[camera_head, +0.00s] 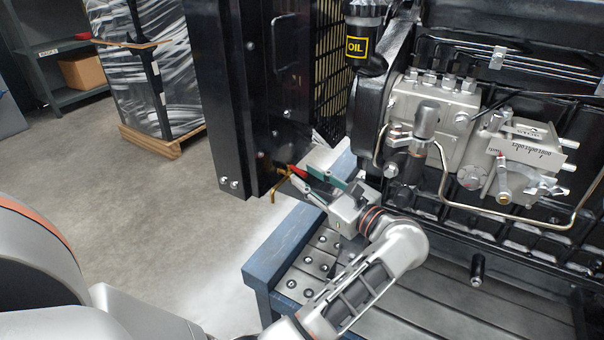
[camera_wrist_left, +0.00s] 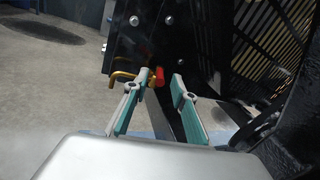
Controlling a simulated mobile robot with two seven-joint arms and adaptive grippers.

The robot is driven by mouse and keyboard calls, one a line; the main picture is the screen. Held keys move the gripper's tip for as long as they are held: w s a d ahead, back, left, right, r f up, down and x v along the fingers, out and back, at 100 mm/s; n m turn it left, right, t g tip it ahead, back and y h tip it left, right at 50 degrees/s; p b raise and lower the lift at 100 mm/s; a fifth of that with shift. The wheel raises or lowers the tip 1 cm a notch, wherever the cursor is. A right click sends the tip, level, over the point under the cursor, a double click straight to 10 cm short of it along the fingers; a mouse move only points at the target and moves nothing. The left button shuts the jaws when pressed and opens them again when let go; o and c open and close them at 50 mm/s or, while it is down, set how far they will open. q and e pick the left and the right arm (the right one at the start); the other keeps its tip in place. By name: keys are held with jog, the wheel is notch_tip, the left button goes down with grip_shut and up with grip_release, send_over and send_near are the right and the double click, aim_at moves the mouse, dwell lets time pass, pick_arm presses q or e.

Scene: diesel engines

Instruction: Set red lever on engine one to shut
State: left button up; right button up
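The red lever (camera_head: 298,171) sits low on the dark radiator end of the engine, beside a brass pipe (camera_head: 275,189). In the left wrist view the red lever (camera_wrist_left: 159,77) shows just beyond the gap between the fingertips, nearer the left finger, with the brass pipe (camera_wrist_left: 122,76) to its left. My left gripper (camera_head: 306,178) is open, with green-lined fingers pointing at the lever; they also show in the wrist view (camera_wrist_left: 162,80). I cannot tell whether a finger touches the lever. The fingers partly hide it in the head view. My right gripper is not in view.
The black radiator housing (camera_head: 232,90) stands just beyond the gripper. The engine block with its grey fuel pump (camera_head: 440,110) is to the right. The blue-edged stand (camera_head: 268,258) lies below my left arm. Open floor (camera_head: 140,215) is on the left, with a wrapped pallet (camera_head: 148,70) behind.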

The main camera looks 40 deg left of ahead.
aim_at(300, 170)
pick_arm(q)
jog(key=shift+w+a, duration=0.1)
jog(key=shift+a, duration=1.4)
grip_shut()
